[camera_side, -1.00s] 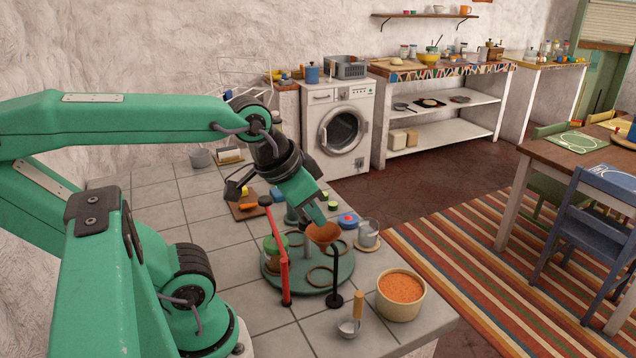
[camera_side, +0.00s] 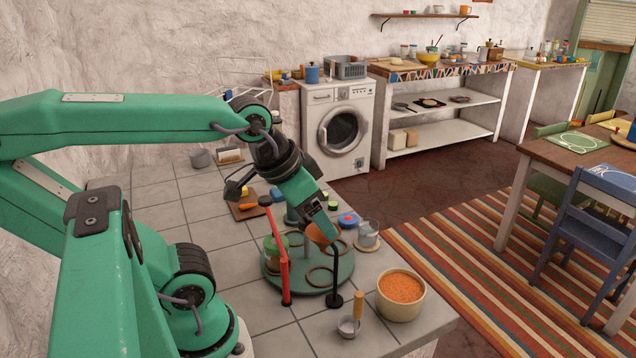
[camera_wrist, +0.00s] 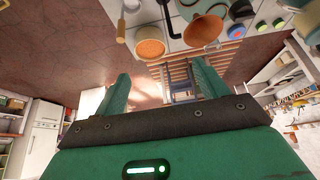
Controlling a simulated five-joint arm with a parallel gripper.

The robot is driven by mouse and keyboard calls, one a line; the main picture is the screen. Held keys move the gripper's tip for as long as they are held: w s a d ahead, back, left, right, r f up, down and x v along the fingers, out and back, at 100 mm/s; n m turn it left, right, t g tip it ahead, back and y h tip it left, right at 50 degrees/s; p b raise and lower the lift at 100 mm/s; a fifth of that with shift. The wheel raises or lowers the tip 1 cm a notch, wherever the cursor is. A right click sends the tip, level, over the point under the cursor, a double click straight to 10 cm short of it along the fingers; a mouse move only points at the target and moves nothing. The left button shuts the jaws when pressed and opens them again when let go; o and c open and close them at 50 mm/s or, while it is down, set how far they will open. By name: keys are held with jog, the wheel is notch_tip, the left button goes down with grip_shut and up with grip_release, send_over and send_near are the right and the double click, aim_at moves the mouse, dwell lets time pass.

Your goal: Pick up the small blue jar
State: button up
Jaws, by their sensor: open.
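The small blue jar (camera_side: 348,220), seen mostly as its blue lid, stands on the tiled counter just behind the green turntable and left of a clear glass jar. In the wrist view the blue lid (camera_wrist: 237,31) shows at the upper right, outside the space between the fingers. My gripper (camera_side: 326,222) is above the turntable near an orange funnel, left of the blue jar and apart from it. In the wrist view its two green fingers (camera_wrist: 161,84) are spread with nothing between them.
A bowl of orange grains (camera_side: 401,293) and a scoop (camera_side: 350,325) are in front.

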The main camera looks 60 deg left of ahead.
jog(key=shift+w, duration=0.1)
jog(key=g, duration=0.6)
send_over(369, 224)
jog(key=s+d, duration=0.1)
jog(key=d, duration=0.1)
notch_tip(369, 224, down, 13)
jog(key=shift+d+f, duration=0.1)
jog(key=shift+f, duration=1.4)
jog(key=shift+s+f, duration=0.15)
jog(key=shift+f, duration=1.15)
jog(key=shift+s+f, duration=0.1)
jog(key=shift+f, duration=1.2)
